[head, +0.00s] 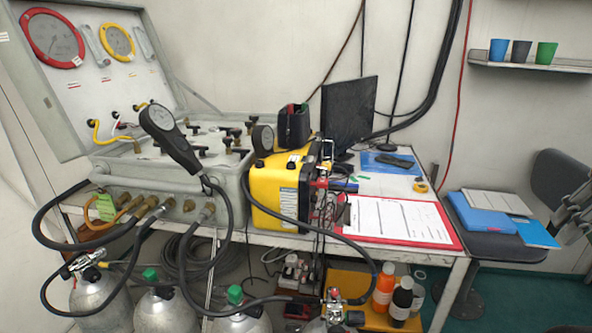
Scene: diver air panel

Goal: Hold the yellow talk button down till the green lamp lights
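A yellow box (275,190), which looks like the talk unit, stands on the table right of the grey air panel case (175,170). Its front, with cables and fittings, faces right and shows only at a steep angle. I cannot make out a yellow talk button or a green lamp on it. Grey jointed metal parts at the right edge look like my gripper (574,214), cut off by the frame. It is in front of the black chair, well to the right of the yellow box and apart from it. Whether its fingers are open or shut does not show clearly.
A red clipboard (452,226) with papers lies at the table's front right. A black monitor (348,110) stands behind. Black hoses loop in front of the case and yellow box. Gas cylinders (165,310) stand below. Blue folders (480,212) lie on the chair to the right.

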